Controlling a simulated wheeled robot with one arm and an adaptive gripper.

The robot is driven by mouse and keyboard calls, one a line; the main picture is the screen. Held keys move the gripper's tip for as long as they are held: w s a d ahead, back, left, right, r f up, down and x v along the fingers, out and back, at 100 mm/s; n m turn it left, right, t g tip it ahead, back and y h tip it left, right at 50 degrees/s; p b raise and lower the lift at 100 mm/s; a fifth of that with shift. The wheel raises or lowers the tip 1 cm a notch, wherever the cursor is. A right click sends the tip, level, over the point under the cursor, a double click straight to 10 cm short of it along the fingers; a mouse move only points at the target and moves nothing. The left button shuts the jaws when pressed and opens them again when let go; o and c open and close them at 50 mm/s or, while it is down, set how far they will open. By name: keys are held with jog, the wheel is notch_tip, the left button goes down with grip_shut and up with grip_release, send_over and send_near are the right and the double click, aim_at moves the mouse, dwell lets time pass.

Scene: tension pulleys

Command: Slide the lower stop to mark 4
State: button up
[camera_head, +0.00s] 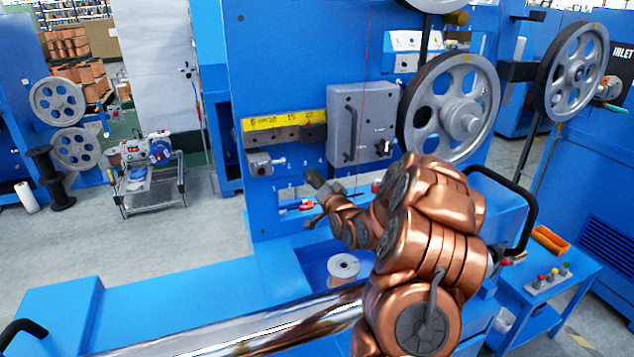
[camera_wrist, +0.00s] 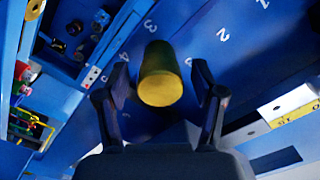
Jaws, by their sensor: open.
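My gripper (camera_wrist: 163,88) is open in the wrist view, with one dark finger on each side of a brass-yellow cylindrical knob (camera_wrist: 161,78). The knob appears to be the lower stop. I see a gap on each side of it. It stands out from a blue panel near the painted marks 3 (camera_wrist: 150,26) and 2 (camera_wrist: 222,34); mark 1 (camera_wrist: 263,4) is at the top edge. In the head view my gripper (camera_head: 318,187) is close to the lower blue panel, and I cannot make out the knob there.
A yellow scale strip (camera_head: 285,120) and a grey box (camera_head: 361,122) sit above my gripper. A large grey pulley wheel (camera_head: 463,108) is to their right. A red-handled part (camera_head: 304,206) and a white spool (camera_head: 343,266) are near and below my gripper.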

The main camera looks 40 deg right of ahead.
jog(key=shift+c, duration=0.2)
grip_shut()
dwell(0.5)
